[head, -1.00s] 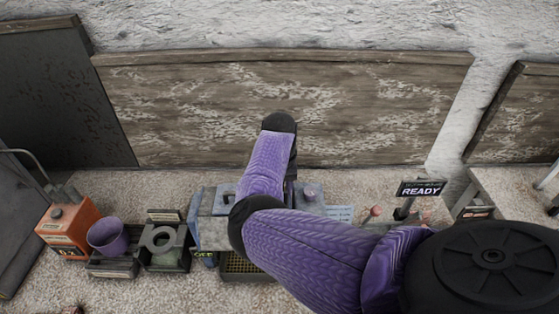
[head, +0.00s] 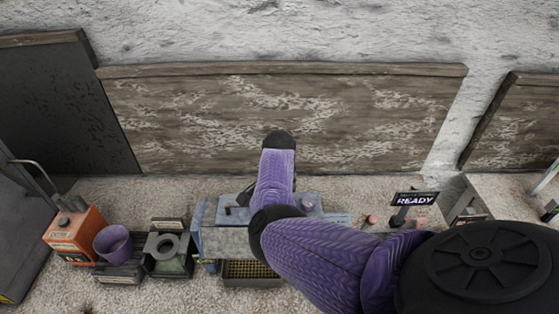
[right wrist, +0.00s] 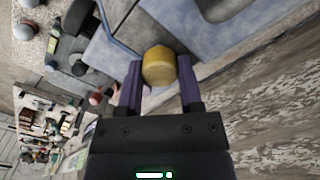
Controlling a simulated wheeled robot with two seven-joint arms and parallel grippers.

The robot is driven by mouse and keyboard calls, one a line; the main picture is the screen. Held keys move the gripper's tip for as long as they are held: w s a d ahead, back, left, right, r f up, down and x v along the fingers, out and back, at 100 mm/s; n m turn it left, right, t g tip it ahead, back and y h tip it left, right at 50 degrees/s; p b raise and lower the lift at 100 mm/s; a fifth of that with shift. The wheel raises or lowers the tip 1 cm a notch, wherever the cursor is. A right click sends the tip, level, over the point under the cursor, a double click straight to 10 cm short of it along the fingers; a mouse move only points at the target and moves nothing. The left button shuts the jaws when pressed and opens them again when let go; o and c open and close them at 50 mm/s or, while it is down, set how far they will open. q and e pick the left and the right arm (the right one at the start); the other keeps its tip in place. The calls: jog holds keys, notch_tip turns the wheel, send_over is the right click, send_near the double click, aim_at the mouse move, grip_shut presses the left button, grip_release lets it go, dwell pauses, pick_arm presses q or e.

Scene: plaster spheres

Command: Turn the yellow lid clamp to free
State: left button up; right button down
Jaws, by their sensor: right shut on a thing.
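The yellow lid clamp shows as a rounded yellow knob (right wrist: 159,62) in the right wrist view, against a blue-grey machine (right wrist: 110,58). My right gripper (right wrist: 159,78) is shut on it, one purple finger on each side. In the head view the blue-grey machine (head: 222,242) stands on the bench, and my purple right arm reaches over it. That arm hides the clamp and the gripper there. The clamp's turn angle cannot be read from these frames. My left gripper is in neither view.
Left of the machine stand an orange can (head: 75,236), a purple cup (head: 113,242) and a box with a grey ring (head: 167,247). A yellow-grid tray (head: 250,272) sits at the machine's front. A READY sign (head: 415,199) stands to the right. A wooden board (head: 200,120) lines the wall.

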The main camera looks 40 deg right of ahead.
jog(key=shift+r+m, duration=0.1)
jog(key=shift+m, duration=0.5)
jog(key=shift+c, duration=1.2)
grip_release()
notch_tip(320, 180, up, 10)
jog(key=shift+p, duration=0.3)
